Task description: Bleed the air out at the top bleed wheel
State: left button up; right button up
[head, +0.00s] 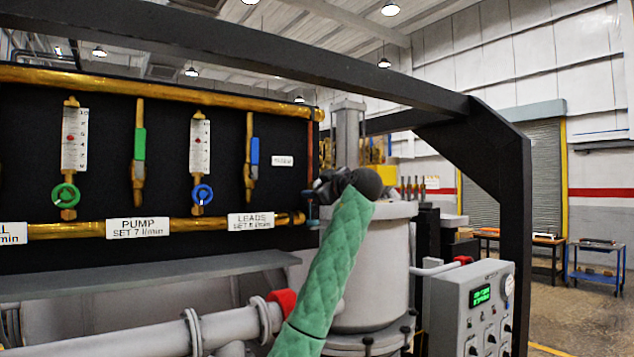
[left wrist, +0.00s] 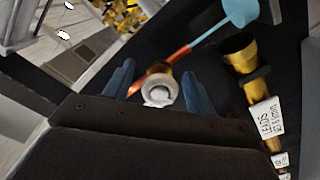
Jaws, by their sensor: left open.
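My left gripper (head: 322,188) is at the right end of the dark panel, beside the small white tag, whose lettering is too blurred to read. In the left wrist view its two blue fingers (left wrist: 158,84) stand apart, open. A round pale fitting with a brass body (left wrist: 160,91) shows between them, in front of a copper pipe (left wrist: 177,55). I cannot tell whether this fitting is the bleed wheel, or whether the fingers touch it. In the head view the gripper hides this spot. The copper pipe (head: 310,150) comes down from the top brass pipe (head: 200,93).
The panel carries a green wheel (head: 65,195) and a blue wheel (head: 203,195) below flow gauges. A light-blue handle (left wrist: 239,12) is near the lower brass pipe's end (left wrist: 238,52). A dark frame (head: 500,150) and a grey control box (head: 472,305) stand to the right.

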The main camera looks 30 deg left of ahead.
pick_arm(q)
jog(key=shift+a, duration=0.1)
jog(key=shift+c, duration=0.3)
pick_arm(e)
jog(key=shift+a+r, duration=0.1)
pick_arm(q)
jog(key=c, duration=0.9)
pick_arm(e)
notch_tip(320, 180, down, 4)
jog(key=b, duration=0.4)
jog(key=w+a+r+t+b, duration=0.1)
jog(key=w+b, duration=0.2)
jog(key=w, duration=0.4)
jog(key=w+a+b, duration=0.2)
jog(key=w+b, duration=0.1)
jog(key=w, duration=0.4)
pick_arm(q)
jog(key=shift+r+m+b, duration=0.1)
jog(key=shift+m+b, duration=2)
jog(key=shift+m, duration=8)
jog(key=shift+c, duration=0.2)
pick_arm(e)
jog(key=w+a+r, duration=0.3)
jog(key=w+r, duration=0.3)
jog(key=r, duration=0.1)
jog(key=shift+w+r, duration=0.15)
jog(key=shift+r, duration=0.2)
jog(key=shift+w+a+r, duration=0.1)
jog(key=shift+w+r, duration=0.05)
